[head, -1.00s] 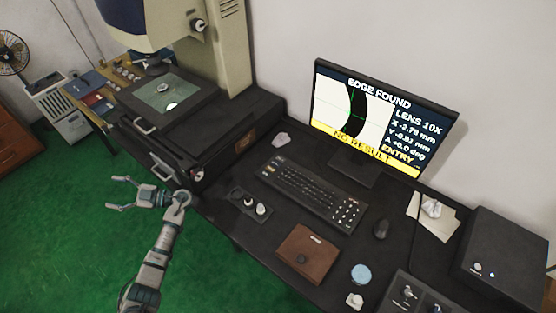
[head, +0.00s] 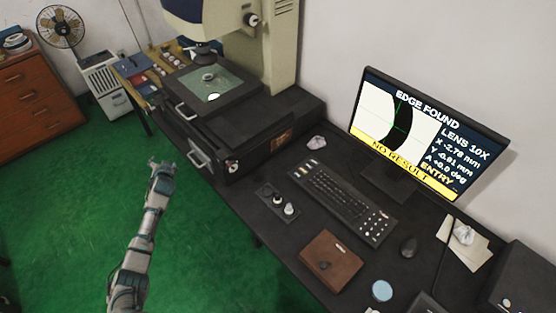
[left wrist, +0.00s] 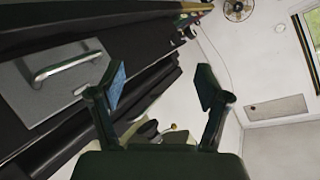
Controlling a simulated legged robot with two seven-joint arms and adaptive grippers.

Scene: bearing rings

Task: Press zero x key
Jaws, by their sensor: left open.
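The black keyboard (head: 344,200) lies on the dark bench in front of the monitor (head: 425,135). It has a few pale keys at its far left end and several white keys at its near right end; key labels are too small to read, so I cannot tell which is zero X. The monitor reads EDGE FOUND, X -2.78 mm, NO RESULT and ENTRY. My left gripper (head: 160,163) is open and empty over the green floor, left of the bench and well away from the keyboard. In the left wrist view its two fingers (left wrist: 162,88) stand apart. My right gripper is not in view.
The measuring machine's stage (head: 213,88) and drawer handle (head: 200,160) stand behind and right of my left gripper. A knob box (head: 278,199), brown wallet (head: 331,260), mouse (head: 408,247) and blue disc (head: 382,291) surround the keyboard.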

